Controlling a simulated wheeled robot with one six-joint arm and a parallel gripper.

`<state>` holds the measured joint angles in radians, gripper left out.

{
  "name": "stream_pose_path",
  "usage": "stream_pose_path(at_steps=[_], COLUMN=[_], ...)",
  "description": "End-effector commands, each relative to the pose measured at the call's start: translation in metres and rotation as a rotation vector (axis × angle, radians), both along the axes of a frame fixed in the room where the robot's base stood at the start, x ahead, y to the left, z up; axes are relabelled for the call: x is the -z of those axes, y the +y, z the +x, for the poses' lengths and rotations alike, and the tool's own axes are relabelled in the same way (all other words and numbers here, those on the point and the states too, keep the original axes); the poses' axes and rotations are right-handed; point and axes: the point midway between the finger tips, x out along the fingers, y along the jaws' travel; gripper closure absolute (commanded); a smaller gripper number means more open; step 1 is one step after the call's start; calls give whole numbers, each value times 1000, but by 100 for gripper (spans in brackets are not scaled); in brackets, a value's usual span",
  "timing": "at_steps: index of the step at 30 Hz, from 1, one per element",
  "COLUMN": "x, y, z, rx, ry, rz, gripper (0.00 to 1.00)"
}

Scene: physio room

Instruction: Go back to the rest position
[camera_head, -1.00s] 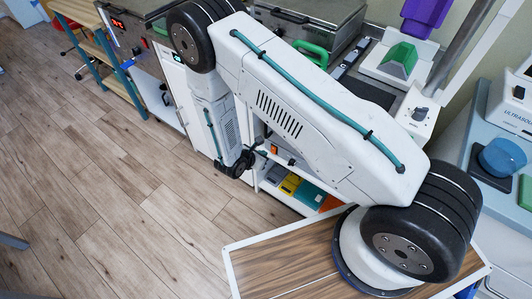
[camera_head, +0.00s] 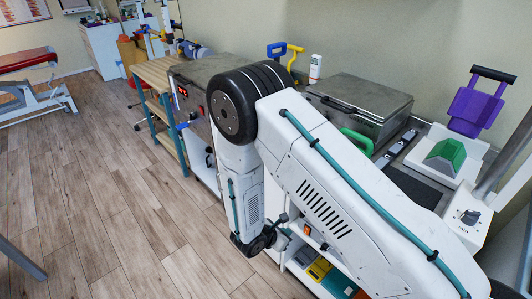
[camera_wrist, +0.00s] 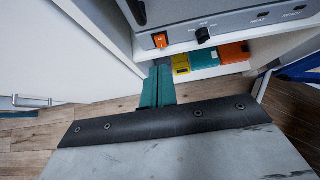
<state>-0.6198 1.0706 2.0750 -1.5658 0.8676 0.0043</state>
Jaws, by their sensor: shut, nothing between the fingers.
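My gripper (camera_wrist: 158,84) shows in the wrist view as two teal fingers side by side, shut with nothing between them. They point toward the open shelf of a white cabinet. In the head view my arm is folded, with its forearm hanging down in front of the white cabinet (camera_head: 298,247). The gripper end is low beside the shelf opening and too small there to read clearly.
On the shelf lie a yellow box (camera_wrist: 181,64), a teal box (camera_wrist: 204,60) and an orange box (camera_wrist: 234,52). Above is a unit with an orange switch (camera_wrist: 160,40). A metal case (camera_head: 358,103) and a purple holder (camera_head: 480,105) stand on top. Wooden floor (camera_head: 100,210) at left is open.

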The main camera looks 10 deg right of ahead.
Motion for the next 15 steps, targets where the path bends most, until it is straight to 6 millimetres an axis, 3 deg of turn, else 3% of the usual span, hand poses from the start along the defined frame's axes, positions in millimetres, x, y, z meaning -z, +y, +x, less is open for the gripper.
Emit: stream_pose_path(at_steps=[5, 8, 15], x=[-3, -10, -93], y=[-7, -24, -51], z=[-5, -25, -49], rx=[41, 135, 473], ry=[-9, -10, -108], rz=[-21, -55, -55], gripper=[100, 100, 100])
